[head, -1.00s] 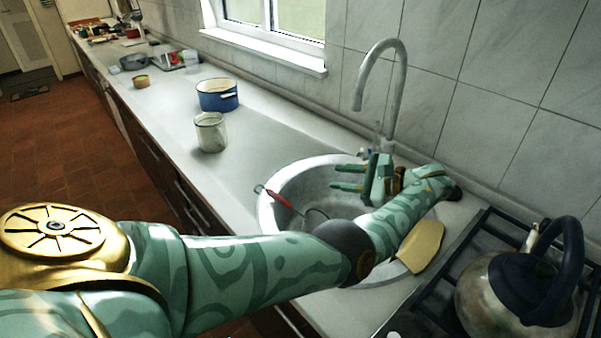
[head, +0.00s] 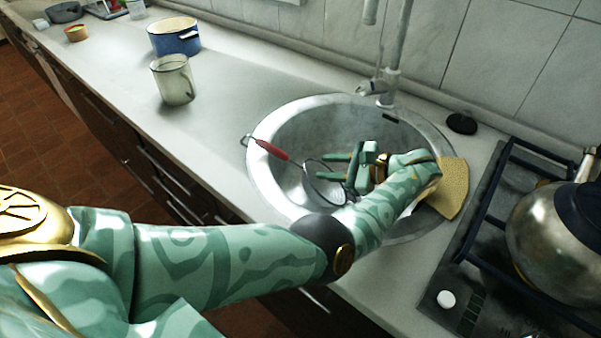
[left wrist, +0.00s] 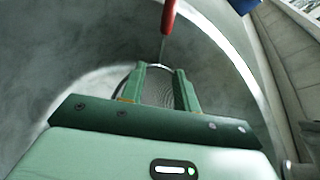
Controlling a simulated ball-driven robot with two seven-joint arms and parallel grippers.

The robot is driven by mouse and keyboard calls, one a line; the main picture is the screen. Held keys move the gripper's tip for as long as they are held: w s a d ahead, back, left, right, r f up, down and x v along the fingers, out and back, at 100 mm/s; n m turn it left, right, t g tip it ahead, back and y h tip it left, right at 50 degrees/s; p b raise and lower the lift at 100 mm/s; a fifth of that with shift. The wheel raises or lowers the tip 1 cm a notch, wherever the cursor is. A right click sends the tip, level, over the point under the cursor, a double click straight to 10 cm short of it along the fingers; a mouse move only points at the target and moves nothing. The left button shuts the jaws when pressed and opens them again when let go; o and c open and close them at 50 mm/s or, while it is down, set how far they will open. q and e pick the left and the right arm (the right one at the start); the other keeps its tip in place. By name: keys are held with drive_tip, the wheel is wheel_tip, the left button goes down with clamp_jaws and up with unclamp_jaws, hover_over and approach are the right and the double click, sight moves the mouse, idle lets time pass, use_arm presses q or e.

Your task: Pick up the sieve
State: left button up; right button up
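The sieve has a red handle (head: 270,150) and a dark wire hoop (head: 325,184). It leans in the round metal sink (head: 262,176), its handle end over the left rim. My left gripper (head: 324,167) is over the sink at the hoop, its fingers pointing left toward the handle. In the left wrist view the two fingers (left wrist: 160,70) are apart, with the sieve's mesh (left wrist: 157,92) showing between them and the red handle (left wrist: 169,16) beyond. I cannot tell whether a finger touches the hoop. My right gripper is not in view.
A yellow sponge-like piece (head: 453,188) lies at the sink's right rim, close to my left wrist. The faucet (head: 390,60) rises behind the sink. A kettle (head: 555,235) stands on the stove at right. A cream mug (head: 174,80) and blue pot (head: 174,36) stand left on the counter.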

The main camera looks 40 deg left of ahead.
sight(297, 164)
use_arm(q)
drive_tip(key=x, duration=0.9)
drive_tip(key=shift+a+p, duration=0.3)
drive_tip(key=shift+p, duration=0.05)
drive_tip(key=shift+r, duration=0.1)
clamp_jaws()
